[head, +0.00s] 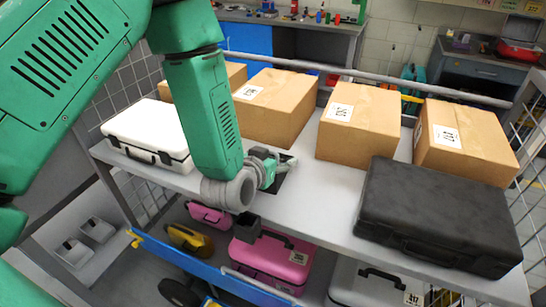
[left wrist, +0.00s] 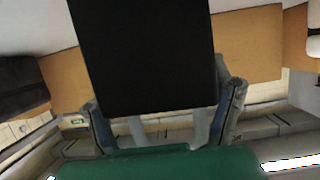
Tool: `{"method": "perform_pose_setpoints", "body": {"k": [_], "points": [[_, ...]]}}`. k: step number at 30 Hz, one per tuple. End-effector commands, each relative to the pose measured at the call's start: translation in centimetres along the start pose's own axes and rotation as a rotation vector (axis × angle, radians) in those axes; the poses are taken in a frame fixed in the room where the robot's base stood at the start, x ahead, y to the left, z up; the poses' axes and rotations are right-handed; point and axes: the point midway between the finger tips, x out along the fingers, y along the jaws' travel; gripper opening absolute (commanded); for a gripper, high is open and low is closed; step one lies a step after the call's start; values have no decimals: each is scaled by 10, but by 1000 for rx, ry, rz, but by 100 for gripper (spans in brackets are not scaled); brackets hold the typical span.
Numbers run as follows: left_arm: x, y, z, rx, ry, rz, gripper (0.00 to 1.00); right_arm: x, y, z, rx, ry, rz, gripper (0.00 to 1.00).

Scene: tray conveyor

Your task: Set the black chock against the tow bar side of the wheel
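My left gripper (head: 280,167) is above the grey upper shelf, in front of the cardboard boxes. It is closed around a black block, which appears to be the black chock (head: 286,178). In the left wrist view the chock (left wrist: 145,55) fills the space between the two fingers (left wrist: 165,118) and hides much of what lies beyond. A dark round wheel (head: 180,292) shows low in the head view, cut by the bottom edge, far below the gripper. I cannot make out the tow bar for certain. My right gripper is not in view.
The shelf (head: 310,208) bears a white case (head: 148,125), cardboard boxes (head: 275,105) and a black case (head: 440,212). Pink (head: 270,262) and yellow (head: 188,238) cases lie underneath. A blue bar (head: 185,260) runs along the lower front. A small dark square block (head: 247,226) shows below my wrist.

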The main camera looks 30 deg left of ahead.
Motion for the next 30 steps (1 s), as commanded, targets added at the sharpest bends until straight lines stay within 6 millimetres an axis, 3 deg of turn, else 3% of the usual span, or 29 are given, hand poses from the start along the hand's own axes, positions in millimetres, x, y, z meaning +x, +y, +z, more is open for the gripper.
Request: {"method": "perform_pose_setpoints", "body": {"k": [8, 18, 24, 30], "points": [[-13, -3, 1, -4, -1, 2, 75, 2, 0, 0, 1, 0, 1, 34], [-91, -3, 1, -2, 0, 3, 75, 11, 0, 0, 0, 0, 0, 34], [-107, -2, -4, 0, -3, -1, 75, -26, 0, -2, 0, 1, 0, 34], [-117, -3, -2, -3, -1, 0, 75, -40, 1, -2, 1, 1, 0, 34]]}}
